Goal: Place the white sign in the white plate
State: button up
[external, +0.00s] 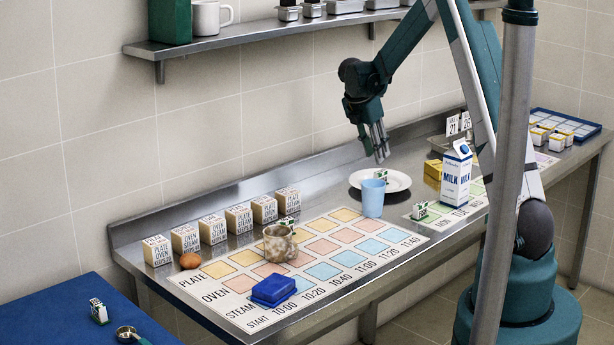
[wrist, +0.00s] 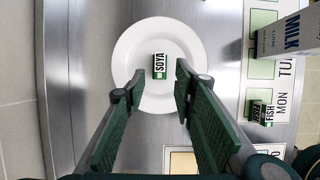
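A small white sign reading SOYA, with a green base, lies in the white plate (wrist: 128,55); the sign (wrist: 159,66) is near the plate's middle. In the external view the plate (external: 403,182) is on the steel counter, with the small sign (external: 381,174) in it. My gripper (external: 379,158) points down just above the sign. In the wrist view my gripper (wrist: 161,73) is open, its fingers apart on either side of the sign with gaps to both. Nothing is held.
A blue cup (external: 373,199) stands just in front of the plate. A milk carton (external: 456,175) is to the right. Another small sign (external: 419,211) stands in front of the carton.

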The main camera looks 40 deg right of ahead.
jog(key=shift+v, duration=1.55)
jog(key=s+a+r+m+t+y, duration=0.1)
jog(key=s+a+r+m, duration=0.2)
jog(key=s+a+r, duration=0.4)
jog(key=s+a+r+m+t, duration=0.25)
jog(key=a+r, duration=0.25)
jog(key=a, duration=0.5)
jog(key=s+a+r+m+y, duration=0.1)
jog(key=s+a+r+m, duration=0.2)
jog(key=s+a+r, duration=0.4)
jog(key=s+a+f+m+t+y, duration=0.2)
jog(key=s+a+m, duration=0.7)
jog(key=s+a, duration=1)
jog(key=shift+s+t+y, duration=0.3)
jog(key=shift+s+t, duration=0.45)
jog(key=shift+t, duration=0.1)
